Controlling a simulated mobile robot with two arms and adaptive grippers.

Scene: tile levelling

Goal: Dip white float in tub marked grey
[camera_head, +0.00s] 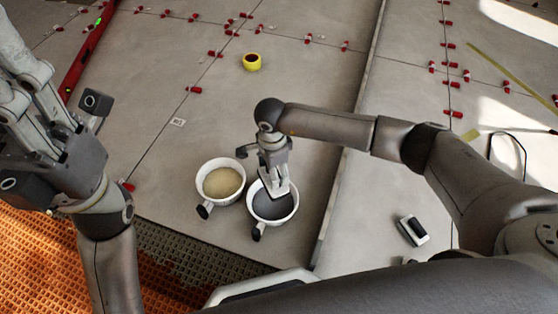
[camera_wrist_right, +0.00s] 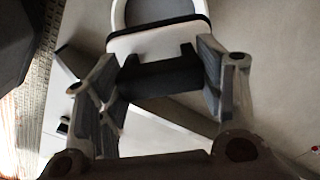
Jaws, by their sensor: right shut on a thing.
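The white float (camera_head: 279,191) is in my right gripper (camera_head: 275,172), which is shut on its dark handle. In the right wrist view the handle (camera_wrist_right: 158,75) sits between the fingers, with the pale float plate (camera_wrist_right: 155,42) beyond it. The float is at the tub with dark grey contents (camera_head: 266,211), over or in its mouth; whether it touches the contents I cannot tell. The marking on this tub is not readable. My left gripper (camera_head: 25,85) is raised at the far left, away from the tubs, and its fingertips are not clear.
A tub with beige contents (camera_head: 221,182) stands close to the left of the grey one. A yellow roll (camera_head: 251,62) lies farther back. Red clips (camera_head: 215,54) dot the tile joints. A small white and dark object (camera_head: 412,230) lies at the right. Orange matting (camera_head: 40,260) is at lower left.

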